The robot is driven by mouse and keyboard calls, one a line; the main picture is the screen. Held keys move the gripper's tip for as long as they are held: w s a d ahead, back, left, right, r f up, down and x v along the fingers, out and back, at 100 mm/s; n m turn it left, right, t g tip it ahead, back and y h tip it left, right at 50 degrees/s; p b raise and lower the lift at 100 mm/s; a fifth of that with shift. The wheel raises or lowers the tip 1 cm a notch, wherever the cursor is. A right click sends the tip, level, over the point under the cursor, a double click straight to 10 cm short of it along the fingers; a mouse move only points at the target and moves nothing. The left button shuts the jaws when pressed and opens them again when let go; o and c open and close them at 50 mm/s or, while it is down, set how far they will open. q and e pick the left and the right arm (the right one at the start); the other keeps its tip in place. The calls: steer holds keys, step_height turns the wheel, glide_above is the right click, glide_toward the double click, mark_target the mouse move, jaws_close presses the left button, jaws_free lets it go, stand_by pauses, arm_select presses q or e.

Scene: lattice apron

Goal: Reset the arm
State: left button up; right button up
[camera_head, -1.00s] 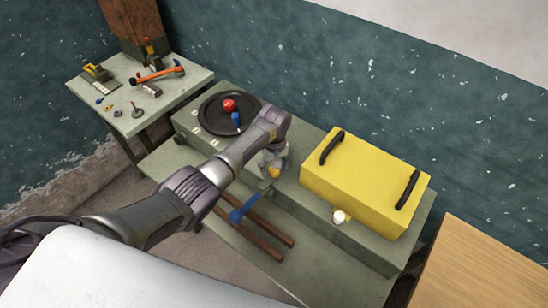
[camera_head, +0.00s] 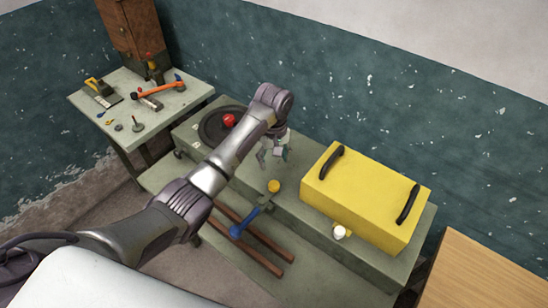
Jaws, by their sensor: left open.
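My left arm comes in from the lower left and reaches over the grey-green bench. My left gripper (camera_head: 273,153) hangs at its end, open and empty, above the bench top between the black round plate and the yellow box. My right gripper is out of view. A round yellow thing (camera_head: 274,186) stands on the bench just below and apart from the gripper. The black round plate (camera_head: 210,127) with a red round thing (camera_head: 229,120) on it is partly hidden behind my arm.
A yellow box (camera_head: 366,190) with two black handles sits on the bench's right part. A small white round thing (camera_head: 339,232) stands before it. A blue tool (camera_head: 244,222) lies near two brown bars (camera_head: 262,247). A side table (camera_head: 180,104) holds several tools.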

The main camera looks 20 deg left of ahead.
arm_select(q)
steer(key=shift+f, duration=0.1)
steer(key=s+d+f+m+t+h, duration=0.1)
steer(key=s+f+m, duration=0.25)
steer(key=s, duration=0.45)
steer(key=s+f+m+t, duration=0.15)
steer(key=s+f, duration=0.25)
steer(key=s, duration=0.4)
steer(key=s+a+r+m+t, duration=0.1)
steer(key=s+a+r+m, duration=0.15)
steer(key=s, duration=0.65)
steer(key=s+a+r+m, duration=0.2)
steer(key=s+r+m, duration=0.1)
steer(key=s, duration=0.5)
step_height(320, 180, down, 35)
steer(key=s+g+b, duration=0.1)
steer(key=s+b, duration=0.1)
steer(key=b, duration=0.6)
steer(key=s+a+f+b, duration=0.1)
steer(key=s+f+b, duration=0.2)
steer(key=s+f, duration=0.5)
steer(key=s+a+f+g+y+b, duration=0.1)
steer(key=s+f+b, duration=0.2)
steer(key=s+f, duration=0.5)
step_height(320, 180, down, 5)
steer(key=shift+a+f+b, duration=0.1)
steer(key=shift+a+b, duration=0.2)
steer(key=shift+a, duration=0.05)
steer(key=shift+g, duration=0.25)
